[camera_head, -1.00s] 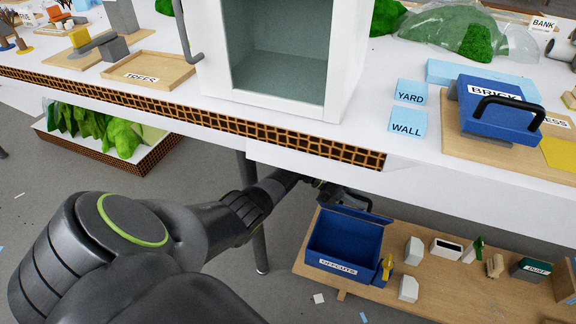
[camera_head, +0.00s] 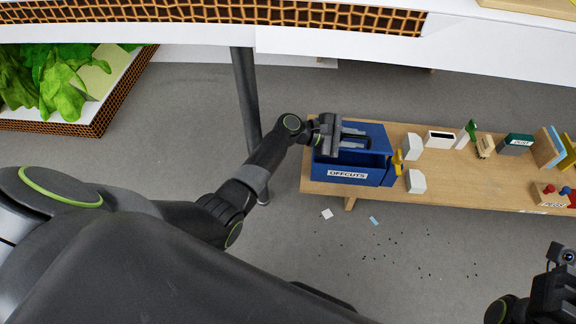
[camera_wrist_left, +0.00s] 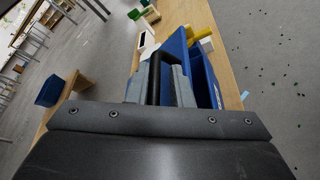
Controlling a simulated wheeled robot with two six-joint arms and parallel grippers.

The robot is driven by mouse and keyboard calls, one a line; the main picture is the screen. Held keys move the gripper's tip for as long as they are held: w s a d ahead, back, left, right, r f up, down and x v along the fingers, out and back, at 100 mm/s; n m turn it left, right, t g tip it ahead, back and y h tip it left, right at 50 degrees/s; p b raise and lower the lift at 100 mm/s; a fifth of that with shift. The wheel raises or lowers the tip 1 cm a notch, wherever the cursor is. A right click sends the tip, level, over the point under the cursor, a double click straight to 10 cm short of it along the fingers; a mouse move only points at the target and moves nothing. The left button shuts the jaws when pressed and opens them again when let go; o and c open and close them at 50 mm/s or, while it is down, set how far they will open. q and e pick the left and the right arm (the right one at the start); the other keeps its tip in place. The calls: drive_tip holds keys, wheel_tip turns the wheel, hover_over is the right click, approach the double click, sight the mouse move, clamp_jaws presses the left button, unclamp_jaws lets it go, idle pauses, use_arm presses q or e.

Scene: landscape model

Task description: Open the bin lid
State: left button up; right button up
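The blue OFFCUTS bin (camera_head: 345,174) stands on the low wooden bench; its front label faces me and a dark gap shows into its inside. Its blue lid (camera_head: 372,131) is raised at the back, partly hidden by my gripper. My left gripper (camera_head: 354,139) is at the lid's black handle. In the left wrist view the grey fingers (camera_wrist_left: 166,88) lie on either side of the black handle (camera_wrist_left: 168,50), close together, with the blue lid (camera_wrist_left: 181,45) beside them. My right gripper (camera_head: 556,285) is at the lower right, its fingers not clear.
The low bench (camera_head: 450,186) carries several small blocks and tools right of the bin, with a yellow piece (camera_head: 397,162) close against it. The white table edge (camera_head: 300,38) overhangs behind, and a dark table leg (camera_head: 245,95) stands left. Scraps lie on the floor.

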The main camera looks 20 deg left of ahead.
use_arm(q)
drive_tip(key=s+f+m+b, duration=0.1)
drive_tip(key=b, duration=0.1)
drive_tip(key=s+f+m+t+b, duration=0.1)
drive_tip(key=f+b, duration=0.1)
drive_tip(key=b, duration=0.1)
drive_tip(key=f+b, duration=0.1)
drive_tip(key=b, duration=0.1)
drive_tip(key=shift+s+a+f+m+t, duration=0.25)
drive_tip(key=shift+s+a+m+t, duration=0.05)
drive_tip(key=shift+s+m, duration=0.1)
drive_tip(key=s+a+y+p, duration=0.2)
drive_tip(key=s+a+p, duration=0.5)
drive_tip(key=a+p, duration=0.2)
drive_tip(key=shift+s+a+f+y, duration=0.2)
drive_tip(key=shift+a+f+y, duration=0.15)
drive_tip(key=shift+a, duration=0.55)
